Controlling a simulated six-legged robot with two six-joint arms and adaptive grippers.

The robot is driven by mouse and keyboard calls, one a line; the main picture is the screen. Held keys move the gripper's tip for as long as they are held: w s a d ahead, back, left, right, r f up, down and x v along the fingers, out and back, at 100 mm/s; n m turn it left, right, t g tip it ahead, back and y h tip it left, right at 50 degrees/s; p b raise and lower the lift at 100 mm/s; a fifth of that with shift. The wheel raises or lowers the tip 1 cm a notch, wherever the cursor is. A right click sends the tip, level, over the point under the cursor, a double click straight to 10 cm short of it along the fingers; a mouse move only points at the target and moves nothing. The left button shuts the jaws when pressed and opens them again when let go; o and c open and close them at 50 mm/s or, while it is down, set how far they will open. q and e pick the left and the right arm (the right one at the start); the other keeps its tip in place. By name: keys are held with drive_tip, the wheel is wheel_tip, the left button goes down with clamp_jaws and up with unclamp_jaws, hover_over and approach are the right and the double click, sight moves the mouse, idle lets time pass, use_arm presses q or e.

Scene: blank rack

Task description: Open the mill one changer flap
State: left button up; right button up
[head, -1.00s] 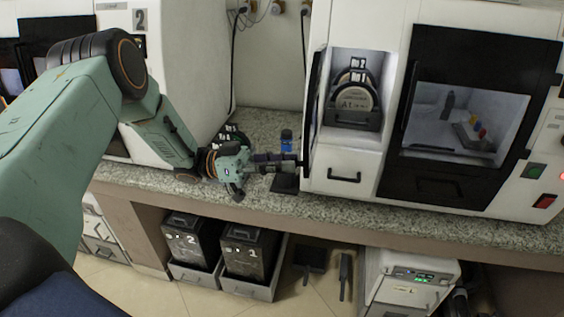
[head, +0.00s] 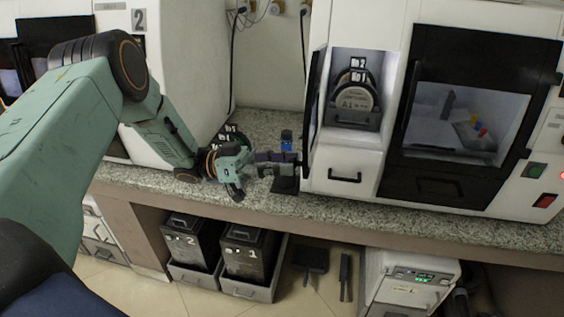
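The changer flap (head: 314,98) is the dark panel at the left side of the changer bay on the right-hand mill (head: 394,60). It stands swung out to the left, seen nearly edge-on, and the bay is uncovered. My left gripper (head: 292,158) is just left of the flap's lower end, low over the counter. A small gap seems to separate its tips from the flap. Its finger spread is too small to make out. My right gripper is not in view.
A small blue-capped bottle (head: 287,141) stands on the counter (head: 262,122) just behind my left gripper. A dark block (head: 285,184) is below the gripper. Another mill marked 2 (head: 180,60) stands at left. Dark bins (head: 249,256) sit under the counter.

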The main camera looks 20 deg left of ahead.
use_arm(q)
drive_tip(key=shift+a, duration=0.15)
drive_tip(key=v, duration=1.1)
drive_tip(key=shift+s+a+f, duration=0.1)
drive_tip(key=shift+a, duration=0.25)
